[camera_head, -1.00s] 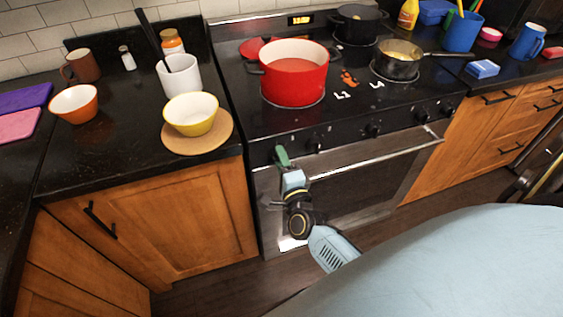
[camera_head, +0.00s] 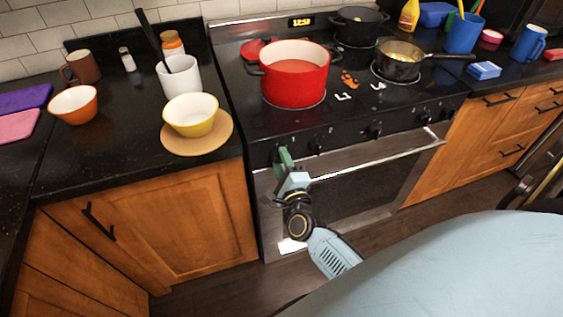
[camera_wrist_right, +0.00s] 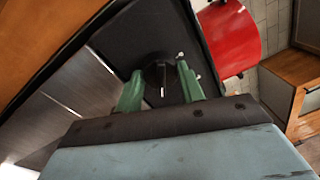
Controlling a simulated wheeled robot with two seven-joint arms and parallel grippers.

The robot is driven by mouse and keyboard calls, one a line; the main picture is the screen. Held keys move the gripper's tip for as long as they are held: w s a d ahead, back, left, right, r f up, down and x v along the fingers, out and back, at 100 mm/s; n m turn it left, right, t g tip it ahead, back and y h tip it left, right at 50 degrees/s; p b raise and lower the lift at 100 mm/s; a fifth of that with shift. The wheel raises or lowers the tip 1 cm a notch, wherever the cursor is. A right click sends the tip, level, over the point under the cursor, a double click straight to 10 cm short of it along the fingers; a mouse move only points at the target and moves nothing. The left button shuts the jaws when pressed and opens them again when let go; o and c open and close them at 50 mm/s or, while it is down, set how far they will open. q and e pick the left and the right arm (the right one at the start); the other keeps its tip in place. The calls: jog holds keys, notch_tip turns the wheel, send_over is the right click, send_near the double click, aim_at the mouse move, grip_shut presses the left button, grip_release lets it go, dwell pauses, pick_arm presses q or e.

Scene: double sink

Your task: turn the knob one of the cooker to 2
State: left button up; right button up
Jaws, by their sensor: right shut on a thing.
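The black cooker (camera_head: 345,139) stands in the middle of the head view, with a row of knobs along its front panel. My right gripper (camera_head: 284,158) is at the leftmost knob, which it largely hides in the head view. In the right wrist view, the dark knob (camera_wrist_right: 159,74) sits between the two green fingers of my right gripper (camera_wrist_right: 160,88), with a white mark on its edge. The fingers are shut on it. I cannot read the number the knob points to. My left gripper is not in view.
A red pot (camera_head: 294,82), a black pot (camera_head: 357,28) and a pan (camera_head: 399,66) stand on the hob. The oven door handle (camera_head: 385,152) runs just below the knobs. Bowls and mugs stand on the left counter. The floor in front is clear.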

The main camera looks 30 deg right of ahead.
jog(key=o, duration=1)
jog(key=shift+c, duration=0.2)
jog(key=v, duration=1.3)
jog(key=shift+s, duration=0.2)
jog(key=shift+a+f, duration=0.1)
jog(key=shift+a, duration=0.1)
